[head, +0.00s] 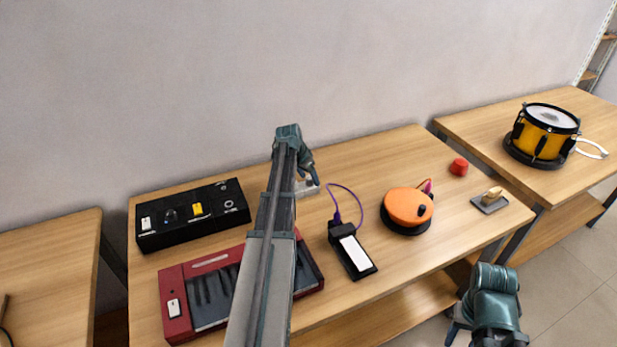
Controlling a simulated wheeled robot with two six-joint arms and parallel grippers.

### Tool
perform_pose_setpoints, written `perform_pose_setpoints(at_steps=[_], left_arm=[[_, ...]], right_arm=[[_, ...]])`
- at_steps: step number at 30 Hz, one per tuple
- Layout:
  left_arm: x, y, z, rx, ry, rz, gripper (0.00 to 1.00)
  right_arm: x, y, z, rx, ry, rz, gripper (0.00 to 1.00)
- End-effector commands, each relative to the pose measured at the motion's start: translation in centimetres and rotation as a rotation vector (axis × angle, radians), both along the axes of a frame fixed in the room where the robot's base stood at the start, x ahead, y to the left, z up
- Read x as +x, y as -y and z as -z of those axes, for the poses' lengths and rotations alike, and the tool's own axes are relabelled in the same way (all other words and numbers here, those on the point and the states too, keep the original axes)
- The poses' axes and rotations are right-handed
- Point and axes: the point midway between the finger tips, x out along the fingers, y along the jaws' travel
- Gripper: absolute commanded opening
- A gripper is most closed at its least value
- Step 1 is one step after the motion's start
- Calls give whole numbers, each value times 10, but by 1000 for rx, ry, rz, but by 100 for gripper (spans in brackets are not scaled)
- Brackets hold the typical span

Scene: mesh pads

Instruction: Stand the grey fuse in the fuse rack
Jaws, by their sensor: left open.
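My left arm reaches up from the bottom middle over the table. Its gripper (309,178) is open and tilted downward near the back of the middle table. Just below its fingers is a small light-grey piece (308,189), partly hidden by the gripper; I cannot tell whether it is the grey fuse or whether the fingers touch it. A long black box (190,233) at the back left carries white, dark and yellow parts and round holes. It may be the fuse rack, but I cannot tell for sure. My right gripper (452,331) is at the bottom right, mostly hidden behind its wrist.
A red case with dark slots (176,277) lies front left, partly under my left arm. A black device with a white panel (352,252) and purple cable, an orange disc (407,206), a red knob (459,167) and a grey plate (489,204) lie rightward. A yellow drum (546,130) is on the right table.

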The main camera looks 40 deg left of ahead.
Motion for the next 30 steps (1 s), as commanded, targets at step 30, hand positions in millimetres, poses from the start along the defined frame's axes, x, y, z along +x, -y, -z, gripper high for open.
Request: perform_pose_setpoints(at_steps=[30], left_arm=[[-39, 0, -100, 0, 0, -1, 68]], right_arm=[[0, 0, -100, 0, 0, 0, 50]])
